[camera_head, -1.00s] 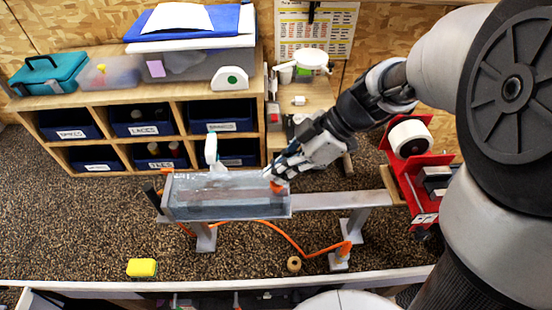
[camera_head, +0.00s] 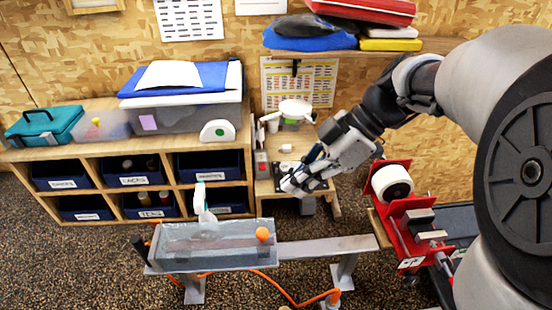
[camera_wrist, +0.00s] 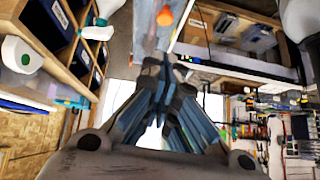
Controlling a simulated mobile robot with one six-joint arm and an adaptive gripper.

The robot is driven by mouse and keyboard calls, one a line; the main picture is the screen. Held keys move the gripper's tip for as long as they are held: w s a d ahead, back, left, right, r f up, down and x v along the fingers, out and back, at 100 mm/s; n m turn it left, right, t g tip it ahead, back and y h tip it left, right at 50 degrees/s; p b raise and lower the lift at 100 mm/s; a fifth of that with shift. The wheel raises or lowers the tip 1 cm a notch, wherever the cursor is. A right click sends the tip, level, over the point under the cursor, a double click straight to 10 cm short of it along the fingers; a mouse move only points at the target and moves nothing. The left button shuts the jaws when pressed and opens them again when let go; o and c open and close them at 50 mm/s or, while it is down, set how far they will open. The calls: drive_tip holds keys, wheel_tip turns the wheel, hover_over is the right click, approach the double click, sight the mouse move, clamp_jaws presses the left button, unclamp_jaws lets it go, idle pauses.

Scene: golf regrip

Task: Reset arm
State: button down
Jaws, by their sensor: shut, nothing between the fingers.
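My gripper (camera_head: 290,188) is in the head view, raised above and behind the metal bench, in front of the small wooden side table. It is shut and empty. In the wrist view its fingers (camera_wrist: 158,68) come together at the tips. No task object is in its grasp. My arm reaches in from the right side of the head view.
A red machine (camera_head: 408,225) stands right. A cubby shelf (camera_head: 110,158) is behind left.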

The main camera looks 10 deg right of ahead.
drive_tip(key=s+d+f+m+t+h+b, duration=0.2)
drive_tip(key=s+f+m+h+b, duration=0.2)
drive_tip(key=s+f+m+b, duration=0.3)
drive_tip(key=s+d+f+m+t+h+b, duration=0.2)
drive_tip(key=s+f+m+h+b, duration=0.2)
drive_tip(key=s+f+m+b, duration=0.3)
drive_tip(key=shift+s+d+f+m+t, duration=0.15)
drive_tip(key=shift+s+f+m+t, duration=0.4)
drive_tip(key=shift+f+m, duration=1.15)
drive_tip(key=shift+s, duration=0.15)
